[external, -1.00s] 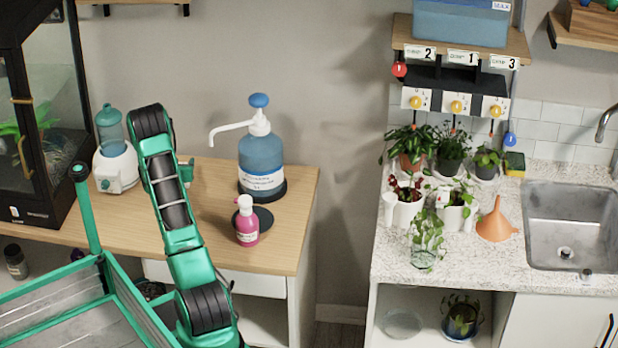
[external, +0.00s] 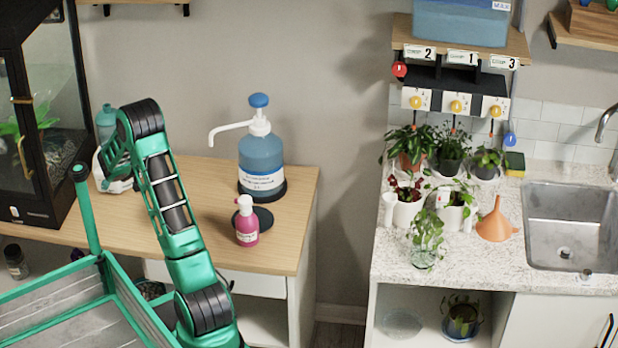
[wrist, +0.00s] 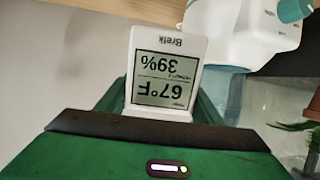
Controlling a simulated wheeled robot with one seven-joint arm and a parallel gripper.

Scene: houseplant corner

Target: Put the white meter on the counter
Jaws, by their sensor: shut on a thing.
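In the external view my gripper (external: 115,158) is over the left part of the wooden table, in front of the white humidifier (external: 103,172). I cannot make out the meter there. The speckled stone counter (external: 392,262) with the sink is at the right, well away from my gripper.
A blue pump bottle (external: 261,160) and a pink bottle (external: 247,226) stand on the wooden table (external: 290,200). A glass terrarium (external: 45,130) is at the left. Several potted plants, a glass with cuttings (external: 425,250) and an orange funnel (external: 496,224) crowd the counter. Its front left is bare.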

